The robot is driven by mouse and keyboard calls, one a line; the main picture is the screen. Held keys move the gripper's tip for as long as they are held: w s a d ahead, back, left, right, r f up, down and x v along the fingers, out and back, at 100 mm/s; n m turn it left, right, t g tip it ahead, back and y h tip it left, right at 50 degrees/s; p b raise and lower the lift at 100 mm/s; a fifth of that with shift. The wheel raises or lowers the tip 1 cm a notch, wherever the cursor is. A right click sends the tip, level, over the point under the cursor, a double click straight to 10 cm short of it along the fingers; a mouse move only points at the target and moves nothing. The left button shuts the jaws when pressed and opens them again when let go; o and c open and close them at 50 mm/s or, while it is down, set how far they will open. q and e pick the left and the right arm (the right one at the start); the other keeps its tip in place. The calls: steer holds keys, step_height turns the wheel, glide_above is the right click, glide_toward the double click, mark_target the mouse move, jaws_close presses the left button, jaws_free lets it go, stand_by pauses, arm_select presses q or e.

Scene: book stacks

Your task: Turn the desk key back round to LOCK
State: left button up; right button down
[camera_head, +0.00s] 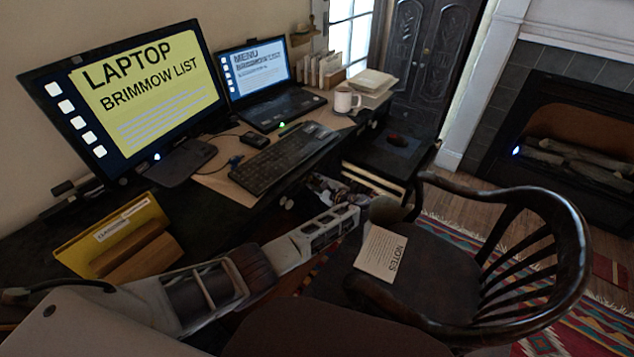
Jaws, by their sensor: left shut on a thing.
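My left gripper (352,216) reaches in from the lower left, with its slotted fingers below the front edge of the dark desk (230,215). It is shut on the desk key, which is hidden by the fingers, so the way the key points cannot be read. No LOCK mark can be made out. Small silver handles (287,201) show on the desk front, just above and left of the fingers. My right gripper is not in view.
A dark wooden armchair (545,205) stands close to the right of my gripper, with a NOTES sheet (382,254) on its seat. An opening holding papers (374,179) lies just beyond the fingers. A monitor (135,90), laptop (262,80), keyboard (283,157) and mug (346,100) stand on the desk.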

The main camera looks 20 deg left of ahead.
arm_select(q)
steer(key=o, duration=1)
steer(key=shift+o, duration=0.2)
steer(key=v, duration=1.2)
